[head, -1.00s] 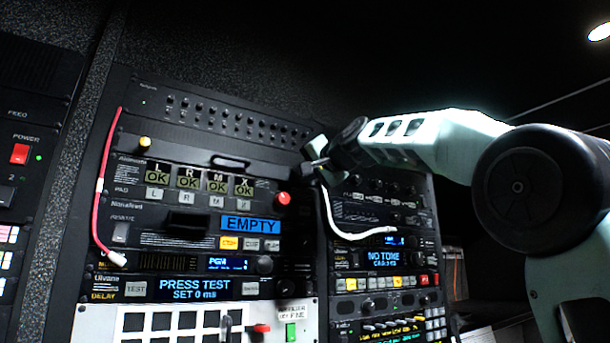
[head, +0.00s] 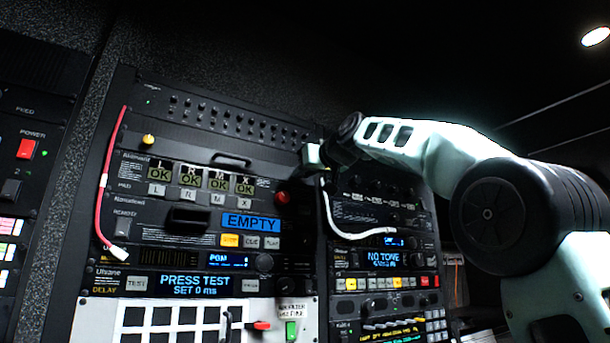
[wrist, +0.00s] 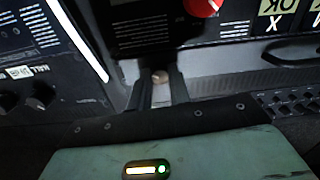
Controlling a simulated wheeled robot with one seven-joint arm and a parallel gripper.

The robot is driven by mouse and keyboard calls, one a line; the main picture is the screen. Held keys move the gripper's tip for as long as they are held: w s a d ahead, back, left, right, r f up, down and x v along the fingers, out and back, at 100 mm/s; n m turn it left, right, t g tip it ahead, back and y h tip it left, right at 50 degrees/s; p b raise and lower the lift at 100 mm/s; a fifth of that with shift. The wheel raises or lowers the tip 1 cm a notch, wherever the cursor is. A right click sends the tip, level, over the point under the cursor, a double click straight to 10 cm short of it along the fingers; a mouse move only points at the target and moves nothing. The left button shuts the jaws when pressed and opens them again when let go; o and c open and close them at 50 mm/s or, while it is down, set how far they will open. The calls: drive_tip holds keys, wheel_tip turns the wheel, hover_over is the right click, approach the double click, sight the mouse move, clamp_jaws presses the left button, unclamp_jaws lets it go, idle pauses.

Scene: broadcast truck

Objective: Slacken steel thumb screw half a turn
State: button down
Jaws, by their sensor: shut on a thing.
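The steel thumb screw (wrist: 159,77) shows in the wrist view as a small round head between my two fingers, at the edge of the rack panel. My gripper (wrist: 161,82) is shut on it, with one dark finger on each side. In the head view my gripper (head: 313,164) is at the upper right edge of the left rack bay, and the screw is hidden behind it.
A red knob (head: 283,197) sits just left of my gripper; it also shows in the wrist view (wrist: 202,5). A white cable (head: 350,234) hangs below my gripper. A yellow knob (head: 148,141) and a red cable (head: 104,180) are farther left.

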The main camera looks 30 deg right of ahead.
drive_tip(key=n+h+b, duration=0.1)
drive_tip(key=n+b, duration=0.2)
drive_tip(key=n, duration=2)
drive_tip(key=shift+n, duration=0.4)
idle(0.3)
drive_tip(key=c, duration=1.3)
unclamp_jaws()
drive_tip(key=shift+s, duration=0.1)
drive_tip(key=s+b, duration=0.7)
drive_tip(key=s, duration=1)
drive_tip(key=shift+a+b, duration=0.35)
